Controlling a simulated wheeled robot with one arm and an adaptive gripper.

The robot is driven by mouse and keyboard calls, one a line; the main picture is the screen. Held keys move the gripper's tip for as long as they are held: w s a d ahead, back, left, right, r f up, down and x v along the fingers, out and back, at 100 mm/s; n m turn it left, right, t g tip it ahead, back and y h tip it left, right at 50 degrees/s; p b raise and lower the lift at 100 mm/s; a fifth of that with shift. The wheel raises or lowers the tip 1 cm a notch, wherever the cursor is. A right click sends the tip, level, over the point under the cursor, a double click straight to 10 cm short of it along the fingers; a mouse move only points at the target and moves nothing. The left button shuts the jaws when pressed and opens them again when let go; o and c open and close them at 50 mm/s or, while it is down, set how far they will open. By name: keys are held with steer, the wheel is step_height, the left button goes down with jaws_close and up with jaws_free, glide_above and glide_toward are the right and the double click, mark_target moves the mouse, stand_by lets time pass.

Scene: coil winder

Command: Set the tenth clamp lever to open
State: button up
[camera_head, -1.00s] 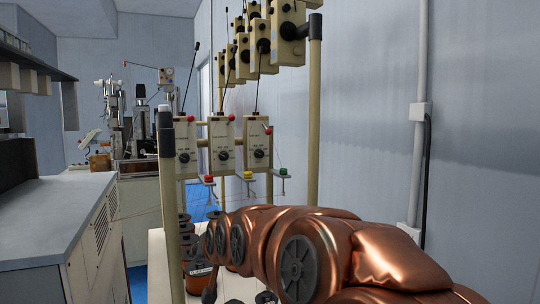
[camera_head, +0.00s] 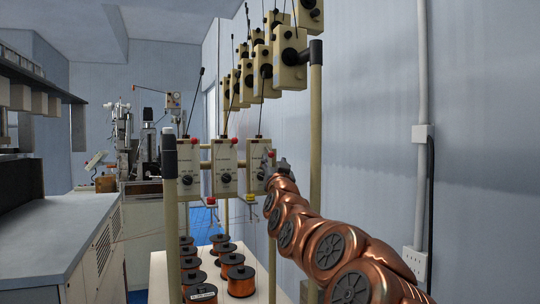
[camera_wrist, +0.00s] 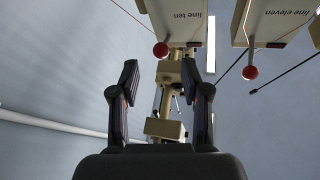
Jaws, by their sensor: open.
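In the wrist view, a beige box labelled "line ten" (camera_wrist: 185,18) is at the top, its label upside down. A lever with a red ball knob (camera_wrist: 160,50) hangs from it, just beyond the fingertips and roughly between them. My gripper (camera_wrist: 159,82) is open and empty, one finger on each side of the knob's line. In the head view, my gripper (camera_head: 280,167) is beside the rightmost dial box (camera_head: 255,153) of the lower row and partly hides it. Labels there are too small to read.
A neighbouring box labelled "line eleven" (camera_wrist: 281,20) has its own red-knobbed lever (camera_wrist: 249,72). More beige boxes (camera_head: 291,65) stand above on a post frame (camera_head: 315,130). Copper spools (camera_head: 241,281) stand on a white table (camera_head: 162,270) below. A wall is at the right.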

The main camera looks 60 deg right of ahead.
mark_target(271, 156)
steer(key=shift+p+x, duration=0.7)
steer(key=shift+x, duration=2.35)
steer(key=shift+w+f, duration=0.1)
steer(key=shift+f, duration=0.05)
jaws_close()
